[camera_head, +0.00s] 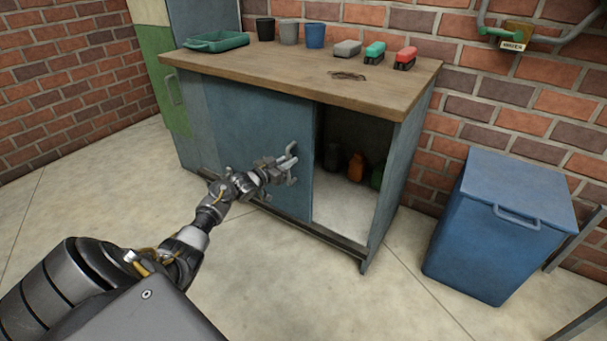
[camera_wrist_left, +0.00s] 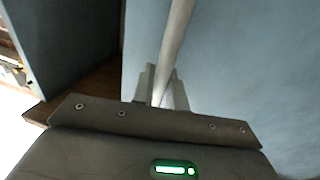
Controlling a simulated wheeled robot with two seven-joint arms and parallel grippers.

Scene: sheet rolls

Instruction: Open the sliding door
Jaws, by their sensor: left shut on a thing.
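The blue sliding door (camera_head: 240,130) is on the front of a wood-topped cabinet (camera_head: 290,78). It covers the middle of the front, and the right part is an open gap. A pale bar handle (camera_head: 291,150) stands near the door's right edge. My left gripper (camera_head: 283,168) is at this handle. In the left wrist view its two fingers (camera_wrist_left: 160,88) are shut on the handle bar (camera_wrist_left: 178,40), with the blue door surface (camera_wrist_left: 245,65) behind. My right gripper is not in view.
Bottles, one orange (camera_head: 356,169), stand inside the open right part of the cabinet. Cups, a green tray (camera_head: 217,41) and several small tools lie on top. A blue lidded bin (camera_head: 500,225) stands to the right. Floor in front is clear.

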